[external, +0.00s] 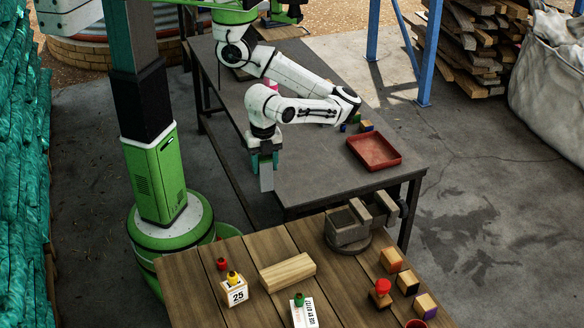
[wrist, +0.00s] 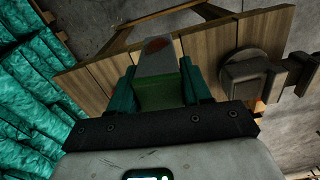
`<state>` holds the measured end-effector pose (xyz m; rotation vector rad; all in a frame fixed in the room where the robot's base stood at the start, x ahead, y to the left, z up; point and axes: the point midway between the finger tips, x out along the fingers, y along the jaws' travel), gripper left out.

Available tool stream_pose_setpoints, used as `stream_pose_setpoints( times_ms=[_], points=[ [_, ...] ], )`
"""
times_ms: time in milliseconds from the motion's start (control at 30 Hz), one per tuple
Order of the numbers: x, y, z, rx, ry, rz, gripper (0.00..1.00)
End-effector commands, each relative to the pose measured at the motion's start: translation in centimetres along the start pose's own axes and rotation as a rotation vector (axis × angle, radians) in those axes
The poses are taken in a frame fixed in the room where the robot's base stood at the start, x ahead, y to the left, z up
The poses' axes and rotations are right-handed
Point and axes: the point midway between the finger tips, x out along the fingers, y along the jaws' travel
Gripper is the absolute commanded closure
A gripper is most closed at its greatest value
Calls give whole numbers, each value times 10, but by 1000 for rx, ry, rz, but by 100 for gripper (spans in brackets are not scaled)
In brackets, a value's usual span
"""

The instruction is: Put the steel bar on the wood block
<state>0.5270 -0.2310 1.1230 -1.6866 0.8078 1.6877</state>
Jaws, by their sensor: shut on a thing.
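My gripper (external: 265,160) has teal fingers and is shut on the steel bar (external: 267,180), a flat grey piece hanging down below the fingertips. In the wrist view the bar (wrist: 156,58) sticks out between the fingers, with a reddish-brown patch near its end. The gripper is in the air by the left edge of the dark table, behind the wooden table. The wood block (external: 287,272) is a long pale beam lying flat on the wooden table, with a bare top. It is apart from the bar, nearer the camera. I cannot make it out in the wrist view.
The dark table (external: 310,165) holds a red tray (external: 374,151). Space above the block is clear.

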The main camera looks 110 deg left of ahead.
Motion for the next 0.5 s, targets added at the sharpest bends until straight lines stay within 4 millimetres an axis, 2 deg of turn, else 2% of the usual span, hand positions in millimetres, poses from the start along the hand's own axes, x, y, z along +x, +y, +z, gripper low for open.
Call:
stream_pose_setpoints(
  times_ms=[133, 300, 400, 500],
  points=[
    [-7, 9, -25, -23, -1, -11, 93],
    [-22, 26, -72, -66, -1, -14, 93],
    [-32, 37, -93, -88, 0, -9, 93],
    [-39, 44, -106, -102, 0, -4, 93]
  ],
)
